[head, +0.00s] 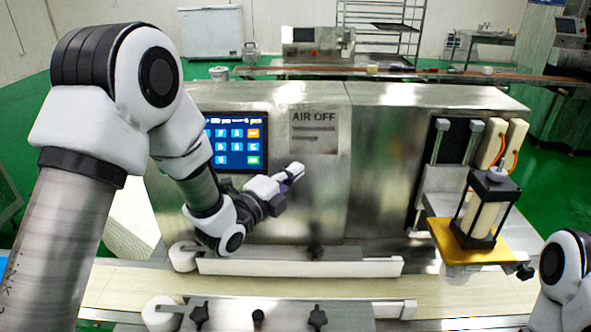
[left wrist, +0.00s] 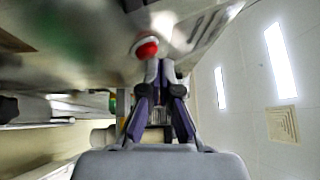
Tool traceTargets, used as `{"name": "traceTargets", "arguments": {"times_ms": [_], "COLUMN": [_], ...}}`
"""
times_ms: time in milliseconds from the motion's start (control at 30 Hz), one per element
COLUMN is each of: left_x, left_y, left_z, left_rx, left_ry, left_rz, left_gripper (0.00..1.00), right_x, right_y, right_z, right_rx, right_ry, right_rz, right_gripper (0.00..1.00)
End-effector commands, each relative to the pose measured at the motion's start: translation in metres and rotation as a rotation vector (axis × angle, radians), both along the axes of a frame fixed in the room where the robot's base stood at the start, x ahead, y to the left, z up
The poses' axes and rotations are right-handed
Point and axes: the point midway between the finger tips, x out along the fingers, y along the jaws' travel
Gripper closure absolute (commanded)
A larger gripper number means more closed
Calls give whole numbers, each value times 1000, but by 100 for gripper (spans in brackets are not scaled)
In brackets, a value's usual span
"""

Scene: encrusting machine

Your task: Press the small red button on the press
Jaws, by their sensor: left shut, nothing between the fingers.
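The small red button (left wrist: 147,49) shows in the left wrist view, set in a pale ring on the metal face of the press (head: 383,160). In the head view the button does not show; my left gripper and its arm are in front of that area. My left gripper (head: 297,172) is shut and empty, close to the press front below the AIR OFF label. In the left wrist view its fingertips (left wrist: 160,65) are just below the button; whether they touch it I cannot tell. Only part of my right arm shows, at the lower right.
A blue touch panel (head: 235,142) is on the press front, left of the AIR OFF label (head: 313,132). A conveyor belt (head: 250,289) with white guide rails runs along the front. A black-framed unit on a yellow plate (head: 447,250) stands at the right.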

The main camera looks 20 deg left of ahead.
Motion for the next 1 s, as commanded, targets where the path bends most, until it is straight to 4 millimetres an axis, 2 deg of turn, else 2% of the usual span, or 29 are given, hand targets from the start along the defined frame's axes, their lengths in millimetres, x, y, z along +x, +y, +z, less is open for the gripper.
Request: {"name": "traceTargets", "arguments": {"times_ms": [467,1000], "left_x": [-8,-49], "left_y": [-3,-14], "left_z": [5,25], "left_rx": [1,0], "left_ry": [0,0], "left_rz": [-1,-1], "left_gripper": [100,100], "right_x": [0,0], "right_y": [0,0], "right_z": [-1,-1], "right_rx": [0,0], "right_ry": [0,0], "right_rz": [0,0], "right_gripper": [60,60]}}
